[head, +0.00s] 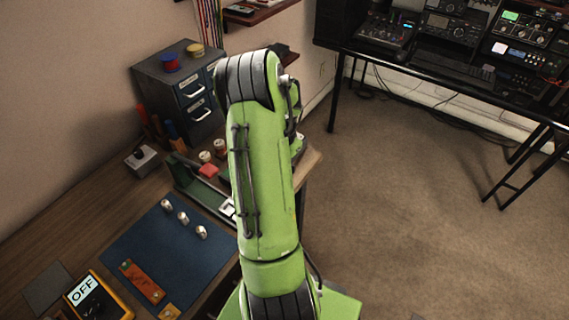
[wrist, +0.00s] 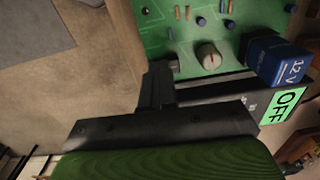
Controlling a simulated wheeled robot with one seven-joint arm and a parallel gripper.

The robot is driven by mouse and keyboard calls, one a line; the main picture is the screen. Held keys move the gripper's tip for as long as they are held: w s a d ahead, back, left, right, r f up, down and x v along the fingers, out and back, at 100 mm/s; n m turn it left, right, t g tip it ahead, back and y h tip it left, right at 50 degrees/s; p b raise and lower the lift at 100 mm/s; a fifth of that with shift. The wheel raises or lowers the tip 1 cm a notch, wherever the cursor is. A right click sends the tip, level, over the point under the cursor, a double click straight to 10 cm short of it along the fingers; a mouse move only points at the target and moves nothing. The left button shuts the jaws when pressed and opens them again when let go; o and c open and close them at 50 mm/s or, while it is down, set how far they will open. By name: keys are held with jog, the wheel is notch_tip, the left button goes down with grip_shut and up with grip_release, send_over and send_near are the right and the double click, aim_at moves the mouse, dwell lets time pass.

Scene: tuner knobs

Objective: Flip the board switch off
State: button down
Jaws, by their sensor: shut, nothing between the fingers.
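The green circuit board (wrist: 160,35) fills the top of the wrist view and carries a pale round knob (wrist: 209,56) and small components. Beside it are a blue block marked 12 V (wrist: 277,62) and a dark strip ending in a green OFF display (wrist: 284,105). I cannot clearly make out the board switch; my gripper may cover it. My gripper (wrist: 158,84) is shut and empty, its dark fingertips at the board's edge, left of the knob. I cannot tell whether they touch. In the head view my arm hides the gripper and much of the green board stand (head: 195,188).
A blue mat (head: 150,245) holds several silver knobs (head: 183,217) and an orange plate (head: 143,282). A yellow meter reading OFF (head: 92,298) lies in front. A grey drawer cabinet (head: 175,88) stands behind. Open floor (head: 400,210) lies right of the bench.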

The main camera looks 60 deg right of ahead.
jog(key=shift+w+a+f, duration=0.25)
jog(key=shift+w+f, duration=0.05)
jog(key=shift+w, duration=0.25)
notch_tip(320, 180, up, 15)
jog(key=s+p, duration=0.1)
jog(key=p, duration=0.4)
jog(key=shift+s+d+f, duration=0.2)
